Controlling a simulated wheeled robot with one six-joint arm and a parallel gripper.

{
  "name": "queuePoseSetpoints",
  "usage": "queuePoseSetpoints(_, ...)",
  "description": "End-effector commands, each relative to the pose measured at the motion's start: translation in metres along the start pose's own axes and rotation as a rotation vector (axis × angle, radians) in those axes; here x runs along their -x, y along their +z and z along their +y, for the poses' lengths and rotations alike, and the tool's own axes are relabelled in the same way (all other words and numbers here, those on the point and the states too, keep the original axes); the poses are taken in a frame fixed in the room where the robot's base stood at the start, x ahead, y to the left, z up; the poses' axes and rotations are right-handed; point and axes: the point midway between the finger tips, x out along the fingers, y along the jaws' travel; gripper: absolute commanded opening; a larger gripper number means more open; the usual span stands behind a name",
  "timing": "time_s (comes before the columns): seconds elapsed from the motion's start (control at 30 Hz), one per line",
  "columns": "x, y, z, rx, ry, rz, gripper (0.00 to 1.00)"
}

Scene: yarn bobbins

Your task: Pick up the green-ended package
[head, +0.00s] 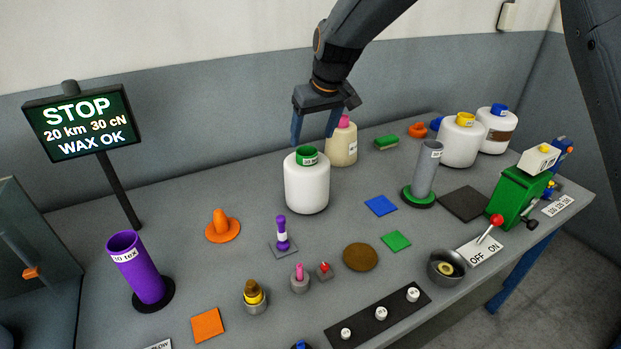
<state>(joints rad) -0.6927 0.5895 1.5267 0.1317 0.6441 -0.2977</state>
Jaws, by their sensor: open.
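The green-ended package (307,190) is a white, rounded yarn package with a green tube end on top. It stands upright on the grey table (180,290), left of a cream package. My gripper (315,140) is open and points down above it. Its two blue-grey fingers appear on either side of the green end, with nothing between them. I cannot tell the exact height gap from this view.
The cream package with a pink end (342,148) stands close behind, to the right. A grey tube on a green base (424,172) stands further right. White packages with yellow (460,145) and blue (496,132) ends stand at the far right. A purple tube (140,270) stands left.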

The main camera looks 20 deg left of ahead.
Motion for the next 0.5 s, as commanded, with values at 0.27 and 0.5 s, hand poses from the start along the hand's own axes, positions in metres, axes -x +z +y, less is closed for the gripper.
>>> queuePoseSetpoints(0.27,-0.024,-0.001,-0.001,0.0,-0.001,-0.002,0.69)
queuePoseSetpoints(0.5,-0.049,-0.005,0.003,-0.002,0.0,-0.004,0.69)
